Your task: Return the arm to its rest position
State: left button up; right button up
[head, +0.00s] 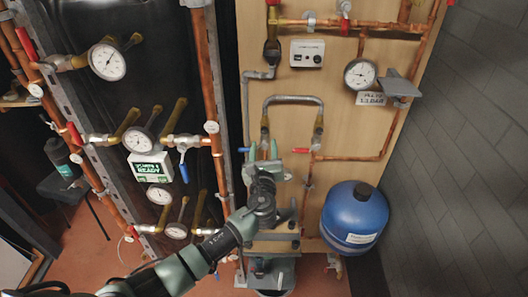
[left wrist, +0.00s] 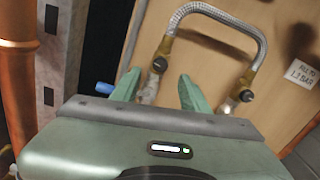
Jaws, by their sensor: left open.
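My left arm reaches in from the lower left of the head view. Its left gripper (head: 263,150) is up in front of the wooden panel (head: 340,120), below the braided hose loop (head: 292,99). I cannot tell whether a fingertip touches the left fitting. My right gripper is not in view.
A blue tank (head: 353,215) hangs at the lower right of the panel. Copper pipes, gauges (head: 107,61) and a blue-handled valve (head: 184,168) crowd the left. A blue handle (left wrist: 105,88) is close to the left finger. Open floor (head: 325,275) shows below the panel.

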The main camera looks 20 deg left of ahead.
pick_arm(q)
jog(key=shift+v, duration=0.85)
